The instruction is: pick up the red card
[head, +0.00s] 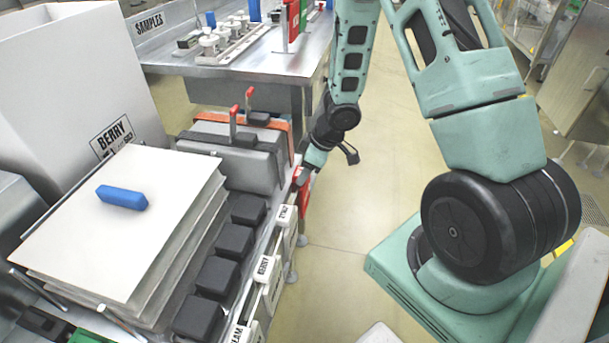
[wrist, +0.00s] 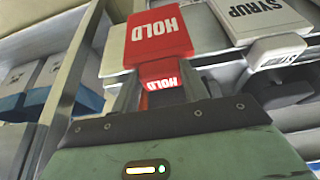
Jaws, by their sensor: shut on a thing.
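The red card, marked HOLD in white, shows in the wrist view (wrist: 163,76) between the fingers of my gripper (wrist: 168,92), which is shut on it. A larger red HOLD face (wrist: 158,38) stands just beyond; I cannot tell whether it is part of the same card. In the head view, my gripper (head: 304,176) is low at the right edge of the bench, and red of the card (head: 304,198) shows just below it. The fingertips are small and partly hidden there.
Black blocks (head: 235,242) and a stack of white sheets (head: 120,225) with a blue block (head: 122,197) lie to the left. The floor (head: 365,235) right of the bench is clear.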

